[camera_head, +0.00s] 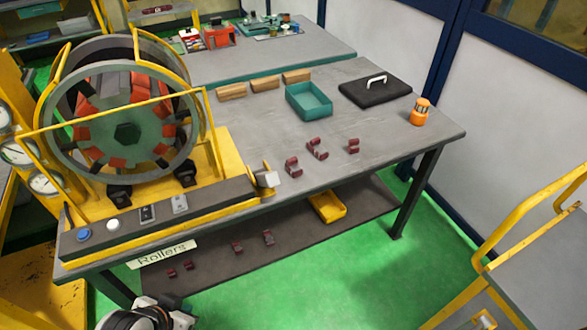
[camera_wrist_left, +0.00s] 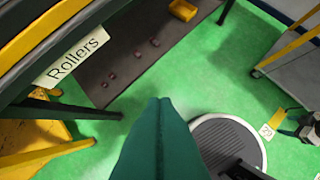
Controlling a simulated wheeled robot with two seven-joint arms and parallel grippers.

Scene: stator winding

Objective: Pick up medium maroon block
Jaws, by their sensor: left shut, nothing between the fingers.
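Three maroon blocks lie on the grey table top near its front edge: a left one (camera_head: 292,167), a middle one (camera_head: 317,148) that looks largest, and a smaller right one (camera_head: 353,146). Which is the medium one is not certain. Smaller-looking maroon pieces (camera_head: 237,247) lie on the lower shelf and also show in the left wrist view (camera_wrist_left: 138,54). My left gripper (camera_wrist_left: 160,100) is shut and empty, its green fingers over the green floor, apart from every block. In the head view only my left wrist shows at the bottom edge. My right gripper is out of view.
The stator machine (camera_head: 125,130) fills the table's left side. A teal tray (camera_head: 309,113), wooden blocks (camera_head: 264,84), a black lid (camera_head: 371,90) and an orange item (camera_head: 421,111) stand behind the maroon blocks. A yellow bin (camera_head: 327,206) sits on the shelf. A yellow-railed cart (camera_head: 550,250) is at right.

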